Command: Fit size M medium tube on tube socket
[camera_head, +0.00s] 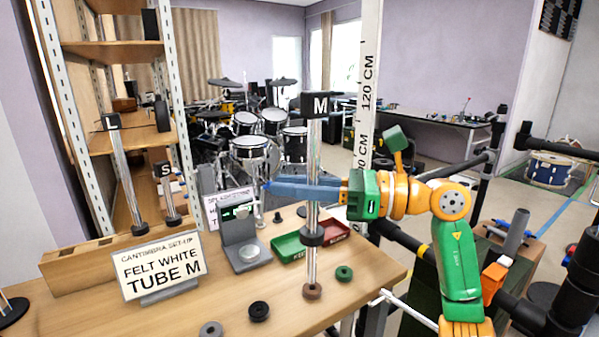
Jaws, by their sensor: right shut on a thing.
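The M tube (311,150) is a clear, upright tube with a black block marked M at its top and a black collar low on it. My right gripper (290,188) comes in from the right and its long blue fingers are shut on the tube at mid-height. A small brown ring (312,291) is at the tube's lower end, over the table; I cannot tell whether the tube rests there. I cannot clearly pick out the tube socket. My left gripper is not in view.
Tubes L (121,165) and S (168,190) stand by the shelf at left. A sign (158,266) reads "FELT WHITE TUBE M". Green (288,247) and red (337,232) trays lie behind the tube. Several small rings lie on the table's front (225,300).

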